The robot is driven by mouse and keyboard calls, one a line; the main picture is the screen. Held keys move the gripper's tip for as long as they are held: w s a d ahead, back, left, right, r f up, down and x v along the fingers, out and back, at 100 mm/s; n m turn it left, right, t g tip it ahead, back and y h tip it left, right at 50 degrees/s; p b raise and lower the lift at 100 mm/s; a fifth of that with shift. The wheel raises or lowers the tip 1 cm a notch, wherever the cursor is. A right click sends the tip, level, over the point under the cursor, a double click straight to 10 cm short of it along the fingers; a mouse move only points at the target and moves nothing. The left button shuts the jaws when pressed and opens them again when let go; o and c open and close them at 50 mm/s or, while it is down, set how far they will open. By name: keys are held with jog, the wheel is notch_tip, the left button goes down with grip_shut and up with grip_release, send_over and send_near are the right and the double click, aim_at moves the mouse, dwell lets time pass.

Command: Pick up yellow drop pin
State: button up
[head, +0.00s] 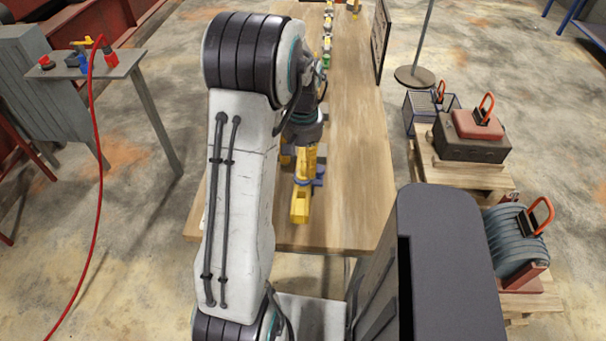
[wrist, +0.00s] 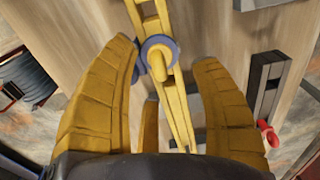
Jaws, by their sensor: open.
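A long yellow piece with a round blue-grey collar, which I take for the yellow drop pin (wrist: 176,98), runs down the middle of the wrist view. In the head view its yellow end (head: 300,206) shows above the near part of the wooden bench. My gripper (wrist: 163,56) has yellow fingers, spread open on both sides of the piece, with a third finger below. I see gaps between the outer fingers and the piece. In the head view my gripper (head: 303,163) is partly hidden by my arm and blends with the yellow piece.
The wooden bench (head: 352,190) is bare on its right side. Several small parts (head: 327,40) stand in a row along its far end. A dark grey bracket (wrist: 266,85) lies right of my gripper in the wrist view. Pallets with a toolbox (head: 470,140) stand at right.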

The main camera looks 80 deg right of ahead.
aim_at(303, 179)
jog(key=shift+f+p, duration=0.3)
jog(key=shift+f, duration=1.65)
jog(key=shift+o, duration=0.2)
grip_shut()
